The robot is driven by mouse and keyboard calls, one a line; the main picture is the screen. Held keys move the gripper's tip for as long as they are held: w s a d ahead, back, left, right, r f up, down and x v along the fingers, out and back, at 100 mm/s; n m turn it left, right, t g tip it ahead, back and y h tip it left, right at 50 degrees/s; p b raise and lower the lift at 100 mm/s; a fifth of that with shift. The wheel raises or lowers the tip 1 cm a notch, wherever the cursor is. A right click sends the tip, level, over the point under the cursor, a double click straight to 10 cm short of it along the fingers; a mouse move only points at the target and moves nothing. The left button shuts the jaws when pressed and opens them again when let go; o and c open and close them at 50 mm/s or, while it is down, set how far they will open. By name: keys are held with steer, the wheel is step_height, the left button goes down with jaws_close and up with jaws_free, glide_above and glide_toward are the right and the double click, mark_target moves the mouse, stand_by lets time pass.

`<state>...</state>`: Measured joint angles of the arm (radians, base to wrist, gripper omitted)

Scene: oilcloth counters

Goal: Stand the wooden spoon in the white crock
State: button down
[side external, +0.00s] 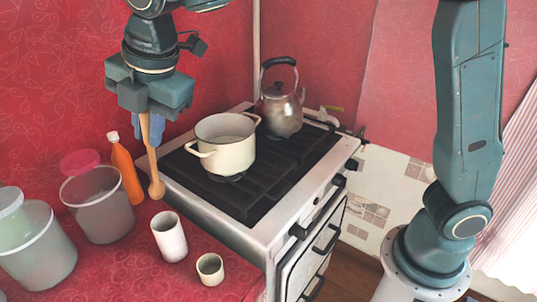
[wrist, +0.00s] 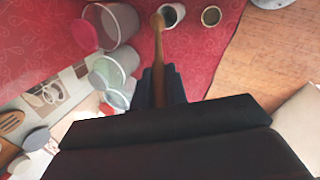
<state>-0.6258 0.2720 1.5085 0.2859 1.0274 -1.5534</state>
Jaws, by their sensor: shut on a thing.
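The wooden spoon (side external: 154,170) hangs almost upright from my gripper (side external: 152,128), its bowl end down. My gripper is shut on the spoon's upper part. In the wrist view the spoon (wrist: 158,45) runs away from between the dark fingers (wrist: 160,88), and its bowl overlaps the crock's left edge in the picture. The white crock (side external: 168,240) stands upright on the red counter, below and slightly right of the spoon's bowl in the side view; it also shows at the top of the wrist view (wrist: 176,11). The spoon's bowl is above the crock's rim, apart from it.
A small cream cup (side external: 210,272) stands right of the crock. Left are an orange bottle (side external: 127,170), a pink-lidded bin (side external: 97,205) and a white-lidded bin (side external: 40,250). The stove (side external: 255,205) behind carries a cream pot (side external: 226,150) and a kettle (side external: 280,110).

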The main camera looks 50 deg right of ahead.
step_height(320, 180, down, 8)
stand_by(0.9)
steer(key=shift+f, duration=0.6)
steer(key=c, duration=1.4)
jaws_free()
steer(key=shift+r, duration=0.2)
steer(key=v, duration=1.3)
steer(key=shift+w, duration=0.2)
